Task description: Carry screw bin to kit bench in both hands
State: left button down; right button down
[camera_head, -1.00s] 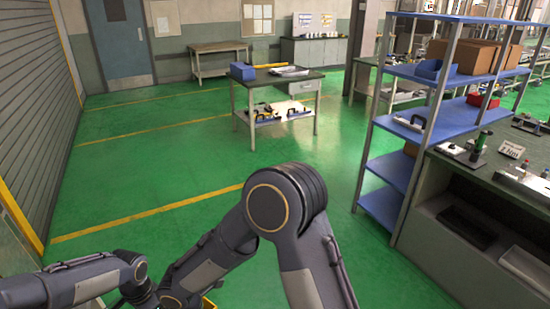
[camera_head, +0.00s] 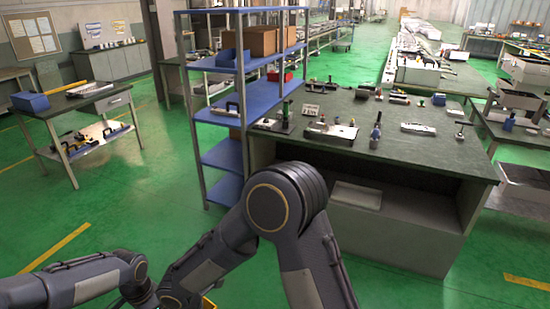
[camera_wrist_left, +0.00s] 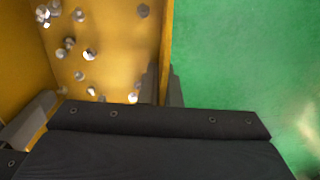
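The screw bin (camera_wrist_left: 110,45) is yellow, with several loose silver screws on its floor in the left wrist view. Only a small yellow piece of it (camera_head: 208,303) shows at the bottom edge of the head view. My left gripper (camera_wrist_left: 164,80) has a finger on each side of the bin's wall and appears shut on it. My right arm bends in from the centre toward the lower left in the head view. Its gripper is hidden there. A dark-topped bench (camera_head: 400,172) with tools and parts stands ahead to the right.
A blue shelf rack (camera_head: 222,156) with cardboard boxes stands against the bench's left end. A smaller work table (camera_head: 105,104) with a blue bin is at the left. Green floor is open at left and in front. More benches (camera_head: 520,128) stand at the right.

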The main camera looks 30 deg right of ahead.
aim_at(442, 156)
jog(key=z, duration=1.3)
jog(key=i+l+z, duration=0.5)
jog(key=i, duration=0.35)
jog(key=i+l, duration=0.25)
jog(key=i, duration=0.25)
jog(key=i+l, duration=0.25)
jog(key=i, duration=0.2)
jog(key=i+l, duration=0.25)
jog(key=i, duration=0.25)
jog(key=i+l, duration=0.25)
jog(key=i, duration=0.25)
jog(key=i+l, duration=0.2)
jog(key=i, duration=0.25)
jog(key=i+l, duration=0.25)
jog(key=i, duration=0.25)
